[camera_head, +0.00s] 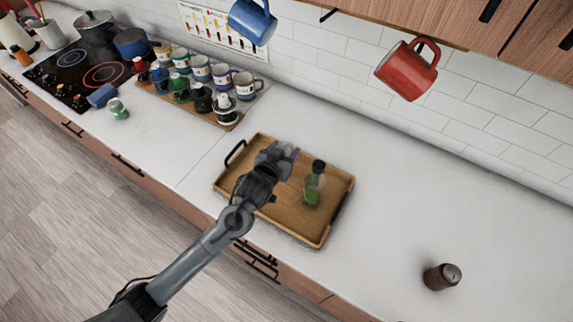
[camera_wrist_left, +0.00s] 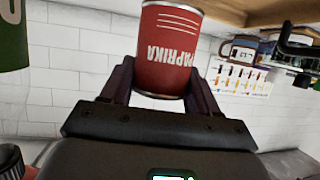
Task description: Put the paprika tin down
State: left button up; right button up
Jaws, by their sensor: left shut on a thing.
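The paprika tin (camera_wrist_left: 168,50) is red with a pale rim and shows its PAPRIKA lettering upside down in the left wrist view. My left gripper (camera_wrist_left: 160,88) is shut on it, with one dark purple finger on each side. In the head view my left gripper (camera_head: 284,152) is over the left part of the wooden tray (camera_head: 318,234). The tin cannot be made out there, so its height above the tray is unclear. My right gripper is not in view.
A green bottle (camera_head: 314,184) with a dark cap stands on the tray, right of my gripper. A brown can (camera_head: 442,276) stands on the counter at right. Mugs and bottles crowd a board (camera_head: 228,127) at back left. A red mug (camera_head: 407,70) hangs above clear counter.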

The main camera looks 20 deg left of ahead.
pick_arm(q)
jog(key=shift+d+f, duration=0.15)
jog(key=shift+f, duration=2.4)
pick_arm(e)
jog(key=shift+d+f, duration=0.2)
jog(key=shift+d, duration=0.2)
pick_arm(q)
jog(key=shift+f, duration=0.1)
jog(key=o, duration=1.1)
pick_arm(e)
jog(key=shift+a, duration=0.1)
